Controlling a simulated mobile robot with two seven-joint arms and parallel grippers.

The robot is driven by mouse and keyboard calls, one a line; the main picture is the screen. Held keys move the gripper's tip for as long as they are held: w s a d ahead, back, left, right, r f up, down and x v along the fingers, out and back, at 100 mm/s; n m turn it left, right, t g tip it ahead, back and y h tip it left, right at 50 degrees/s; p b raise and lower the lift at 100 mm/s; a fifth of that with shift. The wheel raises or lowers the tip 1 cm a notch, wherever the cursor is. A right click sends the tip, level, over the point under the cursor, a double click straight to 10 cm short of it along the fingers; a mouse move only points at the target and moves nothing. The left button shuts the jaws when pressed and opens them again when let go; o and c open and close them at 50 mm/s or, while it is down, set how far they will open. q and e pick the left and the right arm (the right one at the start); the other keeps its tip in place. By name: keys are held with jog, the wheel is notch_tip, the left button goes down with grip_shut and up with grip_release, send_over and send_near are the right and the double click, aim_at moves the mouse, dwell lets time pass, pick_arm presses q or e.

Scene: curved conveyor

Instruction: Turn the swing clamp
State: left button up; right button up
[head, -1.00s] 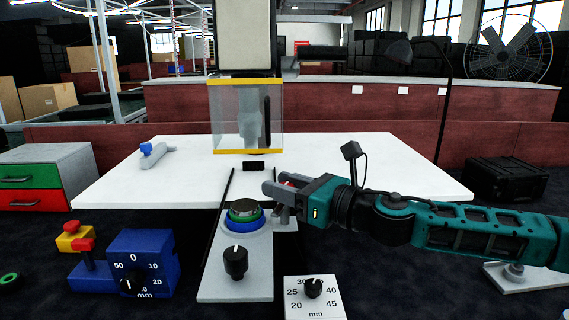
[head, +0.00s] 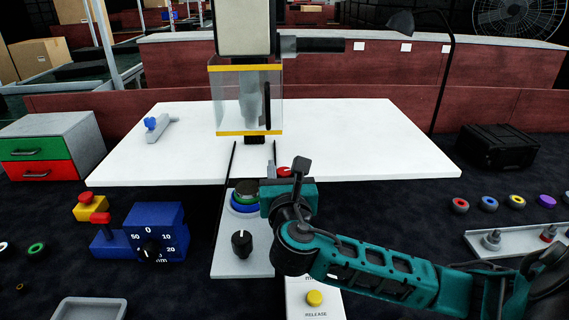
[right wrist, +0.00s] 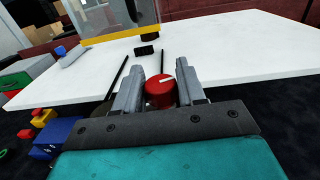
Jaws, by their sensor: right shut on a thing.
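A round red knob (right wrist: 159,91) with a white line on top shows in the right wrist view; it appears to be the swing clamp's handle. My right gripper (right wrist: 160,85) has one grey finger on each side of it and is shut on it. In the head view the red knob (head: 285,171) shows just beyond my right gripper (head: 279,174), at the far right end of the grey control plate (head: 230,263). My gripper and wrist hide what lies under the knob. My left gripper is not in view.
A black dial (head: 242,243) and a green-and-blue ringed fixture (head: 245,197) stand on the plate, close left of my wrist. A clear guard box (head: 229,103) hangs over the white table (head: 350,140). A blue dial box (head: 172,218) stands left. A yellow button (head: 314,298) sits below my arm.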

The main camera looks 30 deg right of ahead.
jog(key=shift+m+g+h, duration=0.7)
jog(key=shift+m+h, duration=0.1)
jog(key=shift+h, duration=0.5)
jog(key=o, duration=1)
jog(key=shift+c, duration=0.2)
jog(key=v, duration=1.3)
jog(key=shift+r, duration=0.2)
jog(key=shift+w, duration=0.1)
